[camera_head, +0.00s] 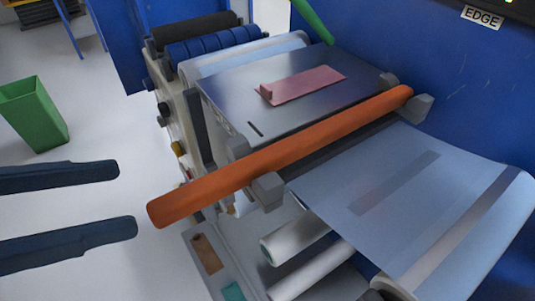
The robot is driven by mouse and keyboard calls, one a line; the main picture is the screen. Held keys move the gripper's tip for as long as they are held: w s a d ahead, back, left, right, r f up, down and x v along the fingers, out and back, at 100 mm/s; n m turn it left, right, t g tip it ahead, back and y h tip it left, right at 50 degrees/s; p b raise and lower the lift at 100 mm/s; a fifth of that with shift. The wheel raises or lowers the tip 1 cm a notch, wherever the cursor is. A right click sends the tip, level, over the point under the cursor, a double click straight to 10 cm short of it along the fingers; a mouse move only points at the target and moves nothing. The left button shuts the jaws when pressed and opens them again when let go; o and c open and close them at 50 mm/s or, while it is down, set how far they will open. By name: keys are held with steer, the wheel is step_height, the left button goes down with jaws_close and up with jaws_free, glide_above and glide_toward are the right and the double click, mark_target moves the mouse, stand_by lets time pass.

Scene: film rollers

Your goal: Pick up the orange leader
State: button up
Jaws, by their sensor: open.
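The orange leader (290,150) is a long orange bar. It lies slantwise across the machine, resting in grey brackets at its front and far right. Its near left end sticks out past the machine's edge over open space. My gripper (125,198) shows as two dark blue fingers at the left. They are parallel, wide apart and empty. The fingertips point right, toward the bar's near end. The lower fingertip looks close to that end in the picture. I cannot tell the gap in depth, and no contact shows.
A flat metal plate (230,85) with a pink strip (308,84) lies behind the bar. A clear film sheet (400,185) slopes down at right, with white rollers (295,238) below. A green bin (35,115) stands on the pale floor at left. A blue wall (420,50) closes the back.

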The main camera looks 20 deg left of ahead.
mark_target(212, 179)
steer(key=x, duration=0.6)
steer(key=shift+w+d+p, duration=0.2)
steer(key=shift+w+p, duration=0.05)
steer(key=shift+p, duration=0.05)
steer(key=shift+w+d+f+p, duration=0.2)
steer(key=shift+w+d+f, duration=0.1)
steer(key=shift+w+f, duration=0.3)
steer(key=shift+w+d+f+p, duration=0.15)
steer(key=shift+w+d+f, duration=0.25)
steer(key=shift+w, duration=0.4)
steer(key=shift+w+d+f+p, duration=0.25)
steer(key=shift+w+f, duration=0.3)
steer(key=shift+w, duration=0.15)
jaws_close()
